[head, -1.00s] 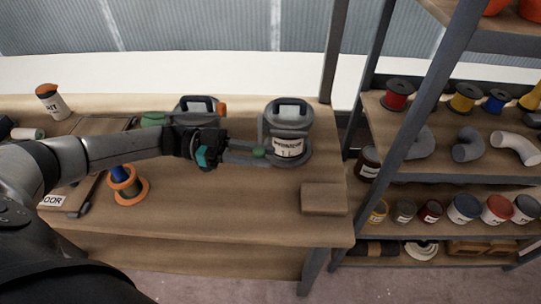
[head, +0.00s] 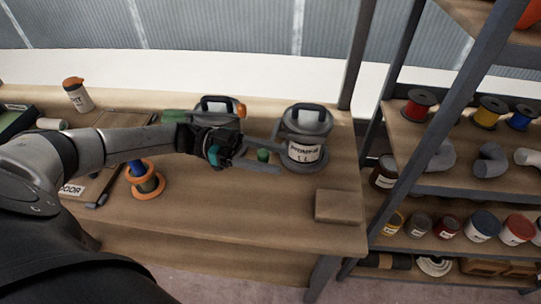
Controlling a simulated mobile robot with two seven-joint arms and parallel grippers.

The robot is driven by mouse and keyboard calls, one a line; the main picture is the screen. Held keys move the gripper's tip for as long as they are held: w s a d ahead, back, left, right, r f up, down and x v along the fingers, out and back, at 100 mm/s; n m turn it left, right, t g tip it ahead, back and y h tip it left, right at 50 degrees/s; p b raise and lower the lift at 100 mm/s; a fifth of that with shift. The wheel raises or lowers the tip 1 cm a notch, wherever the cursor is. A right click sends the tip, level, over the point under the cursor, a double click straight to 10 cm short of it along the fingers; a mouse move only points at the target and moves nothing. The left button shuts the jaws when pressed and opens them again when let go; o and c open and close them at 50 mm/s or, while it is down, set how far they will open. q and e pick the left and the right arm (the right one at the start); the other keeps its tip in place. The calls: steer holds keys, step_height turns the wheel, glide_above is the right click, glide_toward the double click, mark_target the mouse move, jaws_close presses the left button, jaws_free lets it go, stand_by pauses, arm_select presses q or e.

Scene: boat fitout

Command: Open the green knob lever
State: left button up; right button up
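The lever that bears the knob is hard to make out behind my fingers. My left gripper (head: 274,154) reaches in from the left with its fingers apart. The knob shows between the two fingers; I cannot tell whether either finger touches it. My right gripper is not in view.
A second grey device (head: 219,106) with an orange knob (head: 241,112) stands behind my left wrist. An orange spool (head: 147,188) is at the left. A brown block (head: 340,206) lies at the bench's right front. A shelf rack (head: 414,158) stands at the right.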

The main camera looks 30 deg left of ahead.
arm_select(q)
step_height(320, 180, up, 20)
steer(key=p, duration=0.4)
stand_by(0.3)
stand_by(0.4)
